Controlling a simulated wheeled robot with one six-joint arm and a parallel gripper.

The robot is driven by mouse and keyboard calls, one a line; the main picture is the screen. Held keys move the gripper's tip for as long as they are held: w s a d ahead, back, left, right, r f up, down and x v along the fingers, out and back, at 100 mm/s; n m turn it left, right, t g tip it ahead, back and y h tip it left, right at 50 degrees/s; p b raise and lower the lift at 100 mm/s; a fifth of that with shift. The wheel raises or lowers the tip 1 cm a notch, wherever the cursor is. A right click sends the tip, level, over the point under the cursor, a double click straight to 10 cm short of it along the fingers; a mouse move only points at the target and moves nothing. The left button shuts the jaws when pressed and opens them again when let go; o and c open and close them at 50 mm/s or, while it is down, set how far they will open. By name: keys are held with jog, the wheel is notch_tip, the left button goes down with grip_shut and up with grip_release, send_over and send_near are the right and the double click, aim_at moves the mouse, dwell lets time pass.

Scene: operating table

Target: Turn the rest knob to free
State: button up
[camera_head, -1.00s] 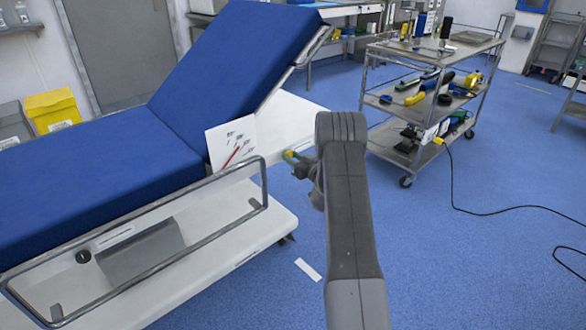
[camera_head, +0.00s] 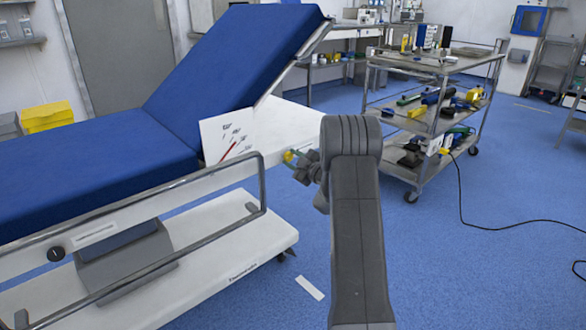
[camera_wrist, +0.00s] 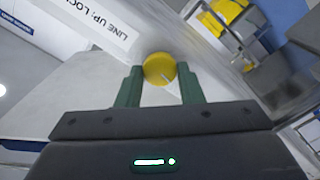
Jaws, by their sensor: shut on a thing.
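The yellow round knob (camera_wrist: 158,66) is in the wrist view, on the pale side of the operating table, with a thin light mark on its face. My gripper (camera_wrist: 160,78) has one green finger on each side of it and is shut on it. In the head view the gripper (camera_head: 292,157) is at the table's right end, below the raised blue backrest (camera_head: 238,60). Only a small yellow bit of the knob shows there.
A white scale card (camera_head: 224,138) with a red pointer is beside the backrest. A metal side rail (camera_head: 262,190) and a black knob (camera_head: 56,254) are on the table's near side. A loaded trolley (camera_head: 435,120) stands at the right. Blue floor is open between them.

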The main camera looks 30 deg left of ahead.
jog(key=shift+n+b, duration=0.7)
jog(key=shift+n, duration=0.1)
jog(key=o, duration=1)
jog(key=shift+c, duration=0.2)
jog(key=p+v, duration=0.3)
jog(key=v, duration=1)
jog(key=shift+s+d, duration=0.15)
jog(key=shift+d, duration=0.15)
jog(key=shift+a, duration=0.1)
